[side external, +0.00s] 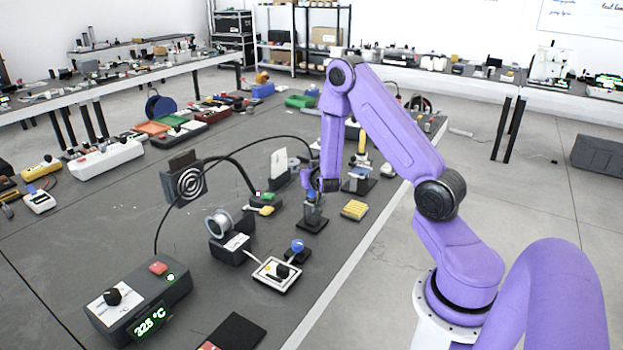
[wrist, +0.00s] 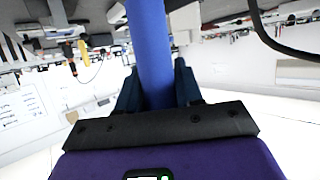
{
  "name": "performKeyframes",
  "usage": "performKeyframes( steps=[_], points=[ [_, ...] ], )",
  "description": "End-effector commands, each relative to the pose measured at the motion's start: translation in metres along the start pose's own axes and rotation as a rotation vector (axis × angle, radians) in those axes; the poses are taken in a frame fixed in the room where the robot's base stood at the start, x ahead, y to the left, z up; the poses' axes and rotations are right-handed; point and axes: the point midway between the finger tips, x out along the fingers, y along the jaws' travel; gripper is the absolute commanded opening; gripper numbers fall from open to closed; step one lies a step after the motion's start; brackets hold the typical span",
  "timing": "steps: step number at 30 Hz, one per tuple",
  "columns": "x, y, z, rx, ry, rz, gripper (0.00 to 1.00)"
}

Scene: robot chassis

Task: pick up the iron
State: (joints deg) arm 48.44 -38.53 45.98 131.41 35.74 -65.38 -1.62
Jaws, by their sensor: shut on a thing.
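The iron, with a smooth blue cylindrical handle (wrist: 152,50), runs between the two dark fingers of my gripper (wrist: 157,85) in the wrist view. The fingers are shut on this handle. In the side view my gripper (side external: 314,187) points down over a small stand with a dark base (side external: 312,225). A bit of blue shows just below the fingers there. The iron's tip is hidden, and I cannot tell whether it is still inside the stand. A dark cable arcs from the grey heating station (side external: 137,298), with a green temperature readout, up towards my gripper.
A yellow sponge-like block (side external: 354,210) lies right of the stand. The table's front edge runs close by on the right.

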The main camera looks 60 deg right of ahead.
Motion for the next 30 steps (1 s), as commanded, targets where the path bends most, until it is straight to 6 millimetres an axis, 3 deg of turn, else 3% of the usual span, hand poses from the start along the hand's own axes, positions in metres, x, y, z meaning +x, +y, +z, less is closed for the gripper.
performKeyframes(
  steps=[18, 30],
  points=[
    [-0.026, 0.000, -0.062, 0.002, 0.004, -0.001, 0.09],
    [-0.035, 0.000, -0.083, 0.001, 0.002, 0.001, 0.09]
  ],
)
